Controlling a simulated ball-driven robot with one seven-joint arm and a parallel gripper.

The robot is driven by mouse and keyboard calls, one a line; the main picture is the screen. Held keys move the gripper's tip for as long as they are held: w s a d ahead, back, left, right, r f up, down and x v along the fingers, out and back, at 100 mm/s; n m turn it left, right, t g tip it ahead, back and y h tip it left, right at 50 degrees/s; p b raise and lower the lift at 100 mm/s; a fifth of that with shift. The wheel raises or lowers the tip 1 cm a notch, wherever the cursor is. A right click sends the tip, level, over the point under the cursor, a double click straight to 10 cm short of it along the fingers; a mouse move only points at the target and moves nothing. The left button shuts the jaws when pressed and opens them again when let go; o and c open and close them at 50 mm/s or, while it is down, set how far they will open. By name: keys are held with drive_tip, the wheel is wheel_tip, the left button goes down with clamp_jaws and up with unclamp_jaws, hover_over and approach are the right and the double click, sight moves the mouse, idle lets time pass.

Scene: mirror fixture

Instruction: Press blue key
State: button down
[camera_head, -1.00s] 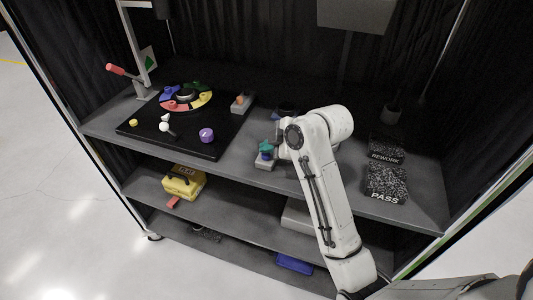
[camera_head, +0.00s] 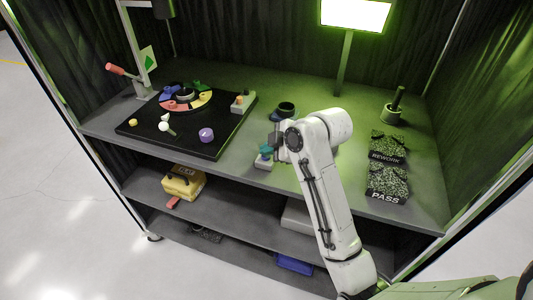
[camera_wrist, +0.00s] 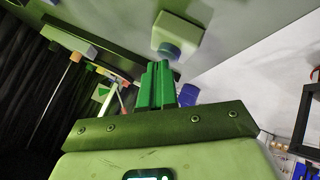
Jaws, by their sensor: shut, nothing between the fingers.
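A ring of coloured keys lies on the black board, with a blue key (camera_head: 170,90) at its upper left beside red, yellow and green ones. The blue key cannot be made out in the wrist view.
The black board (camera_head: 215,147) also carries a purple knob (camera_head: 206,135), a white ball lever (camera_head: 165,124) and a yellow button (camera_head: 132,122). A red-handled lever (camera_head: 117,69) stands at left. REWORK (camera_head: 387,157) and PASS (camera_head: 385,197) blocks stand at right.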

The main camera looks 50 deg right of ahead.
sight(269, 157)
drive_tip(key=shift+r, duration=0.1)
drive_tip(key=shift+r+p, duration=0.8)
drive_tip(key=shift+p, duration=0.1)
wheel_tip(269, 157, up, 6)
drive_tip(key=p, duration=0.5)
